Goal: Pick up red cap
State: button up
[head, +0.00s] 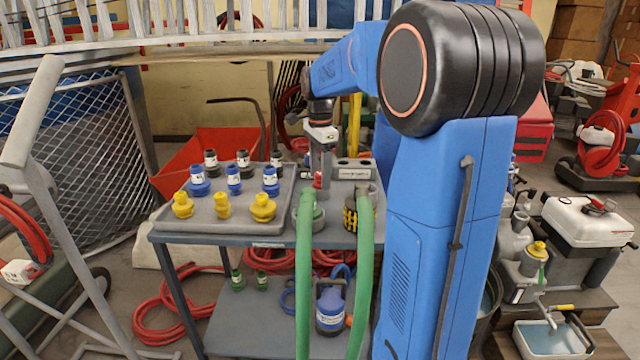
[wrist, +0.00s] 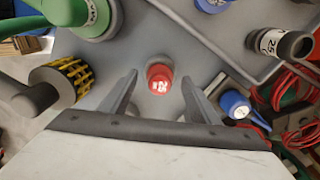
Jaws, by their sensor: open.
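The red cap (wrist: 159,77) shows in the wrist view on the grey cart top, between my gripper's two fingers and a little beyond their tips. It has white marking on it. My gripper (wrist: 157,84) is open, with a finger on each side and a gap to the cap. In the head view my gripper (head: 322,165) points down over the cart's right half. A small part of the red cap (head: 318,181) shows just below it there. Whether the fingers reach down to the cap's height is hard to tell.
A grey tray (head: 240,226) with yellow, blue and black fittings lies left of the gripper. Green hoses (head: 306,270) with end fittings and a yellow-black striped fitting (wrist: 72,78) stand close by. A grey holder (head: 352,172) stands just behind on the right.

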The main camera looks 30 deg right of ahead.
aim_at(320, 173)
jog(key=shift+f, duration=0.35)
jog(key=shift+c, duration=0.3)
jog(key=c, duration=1.2)
jog(key=shift+r, duration=0.15)
notch_tip(320, 173, up, 10)
jog(key=shift+f, duration=0.1)
